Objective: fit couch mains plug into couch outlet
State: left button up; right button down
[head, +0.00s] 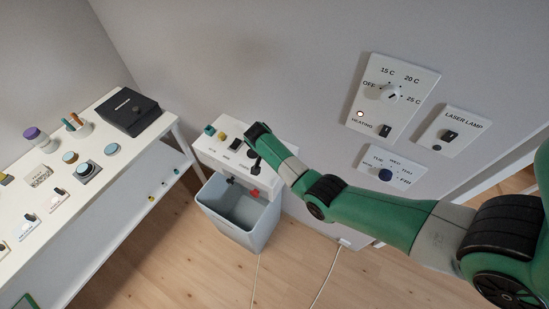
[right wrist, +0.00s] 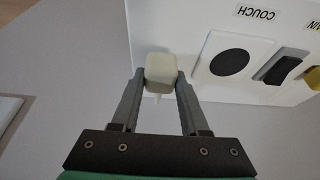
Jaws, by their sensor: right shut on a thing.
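My right gripper (right wrist: 160,78) is shut on a pale, off-white plug (right wrist: 161,66); a short tapered end of it points back between the fingers. In the right wrist view the couch outlet (right wrist: 230,62) is a round dark face in a white plate, right of the plug and apart from it, by the upside-down label COUCH. In the head view my right arm reaches in from the right, and its gripper (head: 254,158) is over the white wall unit (head: 207,147). The arm's end hides the plug and the outlet there. My left gripper is not in view.
A dark rocker switch (right wrist: 278,68) sits beside the outlet. A grey bin (head: 227,222) stands under the wall unit. Cables (head: 327,277) run across the floor. A white table (head: 108,178) with several small items is at left; control panels (head: 393,85) are on the wall.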

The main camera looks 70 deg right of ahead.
jog(key=s+a+r+p, duration=0.5)
jog(key=s+r+p, duration=0.3)
jog(key=s, duration=0.5)
notch_tip(320, 180, up, 3)
jog(key=shift+f, duration=0.1)
